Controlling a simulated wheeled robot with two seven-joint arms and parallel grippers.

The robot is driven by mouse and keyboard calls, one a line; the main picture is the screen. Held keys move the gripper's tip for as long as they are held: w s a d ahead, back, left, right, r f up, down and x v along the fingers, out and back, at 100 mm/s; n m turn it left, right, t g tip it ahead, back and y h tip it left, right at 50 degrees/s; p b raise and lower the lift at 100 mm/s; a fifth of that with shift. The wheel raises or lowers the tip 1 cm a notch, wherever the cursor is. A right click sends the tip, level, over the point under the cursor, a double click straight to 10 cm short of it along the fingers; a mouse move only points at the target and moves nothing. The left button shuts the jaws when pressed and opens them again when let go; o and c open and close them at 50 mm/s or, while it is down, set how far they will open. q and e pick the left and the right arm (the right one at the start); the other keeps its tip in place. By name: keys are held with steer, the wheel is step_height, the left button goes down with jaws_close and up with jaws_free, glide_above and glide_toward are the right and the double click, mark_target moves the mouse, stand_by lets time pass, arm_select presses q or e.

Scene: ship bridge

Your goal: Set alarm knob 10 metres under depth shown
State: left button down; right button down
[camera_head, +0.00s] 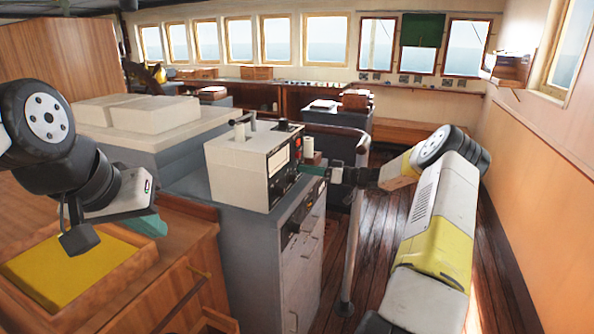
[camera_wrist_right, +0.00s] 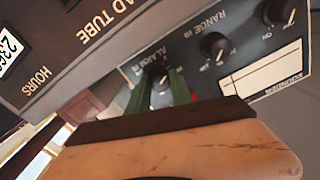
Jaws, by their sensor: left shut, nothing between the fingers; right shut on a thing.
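The sounder, a white box (camera_head: 236,172) with a dark front panel, stands on a grey cabinet. Its pale display window (camera_head: 279,159) is too small to read; in the wrist view a white panel (camera_wrist_right: 262,80) carries no legible depth. The alarm knob (camera_wrist_right: 158,76), black with a pale pointer, sits beside the label ALARM. My right gripper (camera_wrist_right: 160,92), with green fingers, is shut on this knob; in the head view the gripper (camera_head: 314,169) reaches the panel from the right. My left gripper (camera_head: 148,224) is shut and empty over the wooden desk at left.
The range knob (camera_wrist_right: 213,45) and another black knob (camera_wrist_right: 279,12) are close to the right fingers. An hours counter unit (camera_wrist_right: 70,40) adjoins the panel. A metal rail post (camera_head: 353,235) stands near my right forearm. A yellow-bottomed wooden tray (camera_head: 140,263) lies under the left arm.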

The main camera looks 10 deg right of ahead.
steer(key=m, duration=0.3)
steer(key=shift+m, duration=0.4)
steer(key=m, duration=0.4)
steer(key=shift+m, duration=0.3)
steer(key=m, duration=1.3)
steer(key=shift+m, duration=0.3)
steer(key=m, duration=0.3)
steer(key=shift+m, duration=0.3)
steer(key=m, duration=0.4)
steer(key=shift+m, duration=2.1)
